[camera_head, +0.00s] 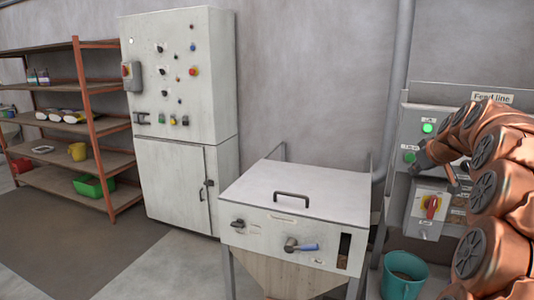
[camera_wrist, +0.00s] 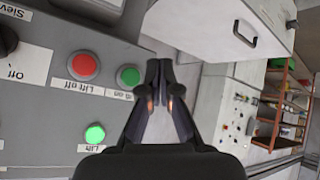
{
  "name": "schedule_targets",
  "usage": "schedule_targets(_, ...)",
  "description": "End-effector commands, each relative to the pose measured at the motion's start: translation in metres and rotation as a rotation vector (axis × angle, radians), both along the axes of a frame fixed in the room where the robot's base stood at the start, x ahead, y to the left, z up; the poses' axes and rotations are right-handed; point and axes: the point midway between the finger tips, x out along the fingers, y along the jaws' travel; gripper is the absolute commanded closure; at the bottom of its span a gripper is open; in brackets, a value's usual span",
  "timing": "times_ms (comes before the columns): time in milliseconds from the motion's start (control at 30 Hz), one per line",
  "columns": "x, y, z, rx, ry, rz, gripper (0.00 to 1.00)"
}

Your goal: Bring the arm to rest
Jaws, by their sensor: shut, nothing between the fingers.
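My copper-coloured arm (camera_head: 497,170) is bent at the right of the head view, in front of the grey feed line panel (camera_head: 418,110). My gripper (camera_wrist: 160,72) is shut and empty, its dark fingertips together in the wrist view. In that view the panel fills the left side, with a red button (camera_wrist: 84,65) and a green button (camera_wrist: 129,76) to the left of the fingertips. A lit green lamp (camera_wrist: 95,133) is below them, and it also shows in the head view (camera_head: 428,128). Whether the fingers touch the panel cannot be told.
A red and yellow rotary switch (camera_head: 432,206) sits low on the panel. A teal bucket (camera_head: 403,278) stands below. A hopper with a closed lid (camera_head: 300,190) is left of the panel, then a tall control cabinet (camera_head: 180,85) and shelving (camera_head: 90,130). The floor at left is clear.

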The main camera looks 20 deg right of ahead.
Motion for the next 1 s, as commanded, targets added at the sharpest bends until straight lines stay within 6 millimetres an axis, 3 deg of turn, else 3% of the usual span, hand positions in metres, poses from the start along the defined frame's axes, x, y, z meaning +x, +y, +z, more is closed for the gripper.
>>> schedule_targets(67,0.001,0.004,0.000,0.004,0.002,0.003,1.00)
schedule_targets(167,0.003,0.026,-0.003,0.027,0.019,0.021,1.00)
schedule_targets(267,0.004,0.070,-0.013,0.078,0.064,0.053,1.00)
schedule_targets(467,-0.017,0.187,-0.040,0.196,0.197,0.117,1.00)
schedule_targets(700,-0.083,0.303,-0.078,0.291,0.402,0.146,1.00)
schedule_targets(800,-0.120,0.341,-0.095,0.315,0.492,0.144,1.00)
schedule_targets(1000,-0.206,0.395,-0.125,0.327,0.667,0.109,1.00)
